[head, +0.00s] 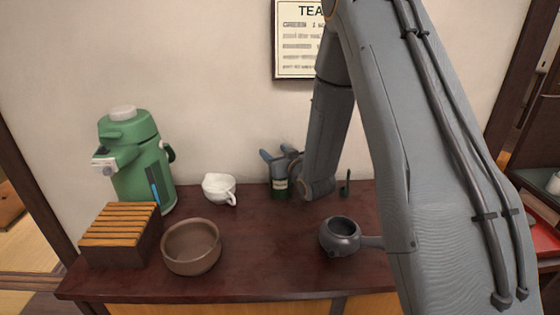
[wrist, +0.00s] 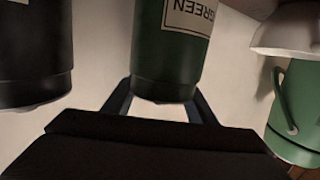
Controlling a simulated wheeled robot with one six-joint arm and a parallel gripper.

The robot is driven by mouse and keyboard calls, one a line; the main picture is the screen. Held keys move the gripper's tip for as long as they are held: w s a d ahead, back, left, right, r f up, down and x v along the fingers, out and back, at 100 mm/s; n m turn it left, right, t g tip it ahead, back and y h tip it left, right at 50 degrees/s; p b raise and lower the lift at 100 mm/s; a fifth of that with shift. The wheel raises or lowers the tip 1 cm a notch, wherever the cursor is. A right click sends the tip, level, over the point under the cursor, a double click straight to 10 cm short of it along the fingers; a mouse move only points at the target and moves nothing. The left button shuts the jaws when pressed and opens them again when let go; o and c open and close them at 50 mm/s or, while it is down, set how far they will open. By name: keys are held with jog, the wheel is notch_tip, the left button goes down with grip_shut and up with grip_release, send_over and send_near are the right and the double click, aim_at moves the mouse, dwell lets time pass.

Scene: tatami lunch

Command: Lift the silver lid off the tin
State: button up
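A dark green tin (head: 279,189) with a pale label stands at the back of the counter. In the wrist view the tin (wrist: 172,60) is upside down, its label reading GREEN, with its dark end between my fingers. My gripper (head: 279,156) is at the tin's top in the head view and covers it. Its fingers (wrist: 162,102) are spread, one on each side of the tin's end. I cannot tell whether they touch it. No clearly silver lid shows; the tin's end looks dark and shaded.
A second dark tin (wrist: 35,55) stands close beside it in the wrist view. A white jug (head: 219,188), brown bowl (head: 191,247), slatted box (head: 119,234) and green flask (head: 137,160) are to the left. A grey teapot (head: 340,237) sits in front right. The counter's middle (head: 262,240) is clear.

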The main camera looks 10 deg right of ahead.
jog(key=shift+f, duration=0.1)
jog(key=c, duration=0.8)
jog(key=shift+s+f, duration=0.1)
